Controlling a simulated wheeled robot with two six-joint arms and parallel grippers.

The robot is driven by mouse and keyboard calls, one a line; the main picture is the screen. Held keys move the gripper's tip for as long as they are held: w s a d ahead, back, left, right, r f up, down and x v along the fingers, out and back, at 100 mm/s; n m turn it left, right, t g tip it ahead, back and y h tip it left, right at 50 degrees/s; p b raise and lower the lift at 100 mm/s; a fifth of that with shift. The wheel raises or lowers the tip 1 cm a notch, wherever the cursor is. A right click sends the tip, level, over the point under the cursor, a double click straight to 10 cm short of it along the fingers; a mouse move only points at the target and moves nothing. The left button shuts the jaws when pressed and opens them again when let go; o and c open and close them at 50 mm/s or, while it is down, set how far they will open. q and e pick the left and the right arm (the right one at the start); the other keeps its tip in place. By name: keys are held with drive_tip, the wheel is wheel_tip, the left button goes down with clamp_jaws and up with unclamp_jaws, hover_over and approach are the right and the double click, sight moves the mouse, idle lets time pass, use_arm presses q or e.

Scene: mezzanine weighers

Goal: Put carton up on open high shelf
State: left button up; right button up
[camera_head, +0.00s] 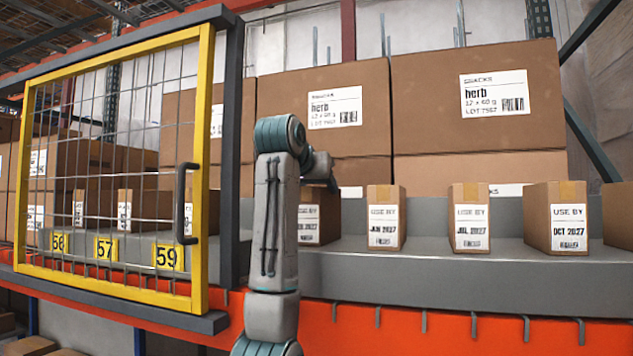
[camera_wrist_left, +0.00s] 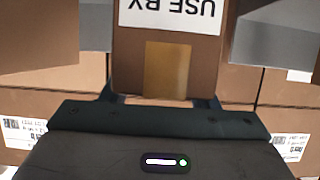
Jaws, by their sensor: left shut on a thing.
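A small brown carton (camera_head: 318,218) with a white USE BY label stands in line with other small cartons on the grey shelf (camera_head: 420,275), partly hidden behind my left arm. My left gripper (camera_head: 328,186) is at its top, mostly hidden by the arm. In the left wrist view the gripper (camera_wrist_left: 160,100) is shut on the carton (camera_wrist_left: 125,65), with one finger on each side of its tape strip; its label looks upside down there. I cannot tell whether the carton's base touches the shelf. My right gripper is not in view.
Similar cartons (camera_head: 386,218), (camera_head: 468,218) and (camera_head: 556,218) stand to the right. Large herb boxes (camera_head: 430,105) are stacked behind.

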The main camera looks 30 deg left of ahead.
use_arm(q)
drive_tip(key=shift+s+d, duration=0.1)
drive_tip(key=o, duration=1.3)
drive_tip(key=shift+c, duration=0.2)
drive_tip(key=o, duration=0.4)
drive_tip(key=b+v, duration=1.2)
drive_tip(key=b, duration=0.1)
